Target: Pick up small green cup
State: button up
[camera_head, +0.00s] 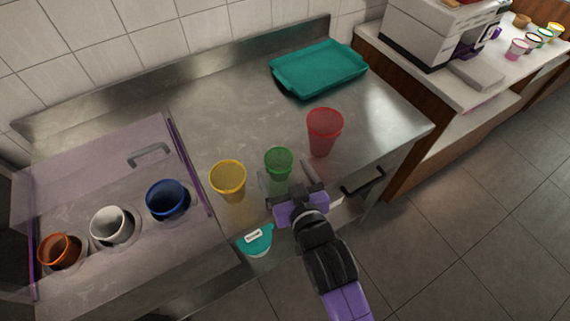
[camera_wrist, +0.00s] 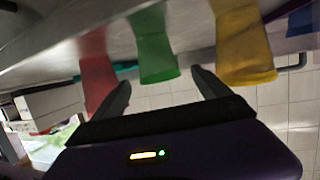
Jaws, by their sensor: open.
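The small green cup (camera_head: 279,161) stands upright on the steel counter, between a yellow cup (camera_head: 228,178) on its left and a taller red cup (camera_head: 323,130) on its right. My gripper (camera_head: 288,176) is open and empty just in front of the green cup, its fingers pointing toward it. In the wrist view the picture is upside down; the green cup (camera_wrist: 152,45) shows between and beyond the two open fingertips (camera_wrist: 160,84). The red cup (camera_wrist: 97,65) and the yellow cup (camera_wrist: 241,45) flank it there. I cannot tell whether the fingers touch the cup.
A teal tray (camera_head: 319,70) lies at the back of the counter (camera_head: 215,110). A teal-lidded tub (camera_head: 256,240) is at the front edge. On the left, a clear lid with a handle (camera_head: 149,154) is by orange, white and blue containers (camera_head: 167,199). A machine (camera_head: 440,30) stands back right.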

aim_at(275, 153)
jog(key=shift+p+x, duration=0.65)
jog(key=shift+x, duration=1.9)
jog(key=shift+r, duration=0.1)
jog(key=c, duration=1.4)
jog(key=shift+o, duration=0.2)
jog(key=shift+r, duration=0.15)
